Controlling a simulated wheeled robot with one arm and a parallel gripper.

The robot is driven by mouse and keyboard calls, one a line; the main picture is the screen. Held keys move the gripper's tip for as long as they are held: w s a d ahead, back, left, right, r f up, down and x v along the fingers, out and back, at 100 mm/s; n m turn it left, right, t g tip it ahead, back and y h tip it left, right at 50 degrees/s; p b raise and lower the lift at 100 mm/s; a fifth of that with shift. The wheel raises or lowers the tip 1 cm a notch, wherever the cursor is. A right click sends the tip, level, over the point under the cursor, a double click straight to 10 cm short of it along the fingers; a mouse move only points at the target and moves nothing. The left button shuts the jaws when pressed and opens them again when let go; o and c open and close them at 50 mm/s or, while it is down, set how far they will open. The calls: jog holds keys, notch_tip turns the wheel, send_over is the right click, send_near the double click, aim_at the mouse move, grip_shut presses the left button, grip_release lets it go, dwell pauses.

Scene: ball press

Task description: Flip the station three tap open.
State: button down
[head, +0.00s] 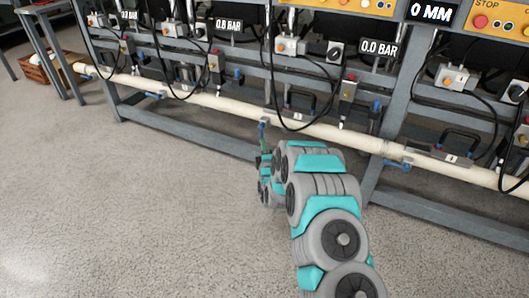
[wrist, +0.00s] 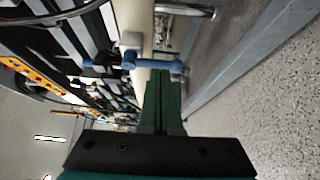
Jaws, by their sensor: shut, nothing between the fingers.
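A blue-handled tap (head: 262,129) sits on the cream pipe (head: 225,104), below and left of a display reading 0.0 BAR. Its lever hangs down, across the pipe's line. In the wrist view the blue lever (wrist: 150,63) lies just beyond my fingertips and crosses the pipe. My gripper (head: 264,158) is low, just below this tap; its green fingers (wrist: 161,78) are together and empty. I cannot tell whether the fingertips touch the lever. The small station label (head: 298,117) is too small to read surely.
Another blue tap (head: 398,165) is on the pipe to the right, and one (head: 155,95) is to the left. A grey frame rail (head: 185,125) runs low below the pipe. Black cables hang in front of the stations. The floor (head: 130,210) in front is clear.

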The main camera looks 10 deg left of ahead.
jog(key=shift+x, duration=1.2)
jog(key=shift+w+a+f+m+t+b, duration=0.1)
jog(key=shift+a+f+m+t+b, duration=0.15)
jog(key=shift+m+t+b, duration=0.3)
jog(key=w+a+r+m+t+h+b, duration=0.1)
jog(key=m+h+b, duration=0.3)
jog(key=m, duration=0.5)
jog(key=w+a+r+m+t+h+b, duration=0.1)
jog(key=a+m+t+h+b, duration=0.3)
jog(key=m, duration=0.6)
jog(key=shift+a+r+h, duration=0.15)
jog(key=shift+r+h, duration=0.05)
jog(key=shift+h, duration=0.6)
jog(key=shift+f+t, duration=0.1)
jog(key=shift+t, duration=0.15)
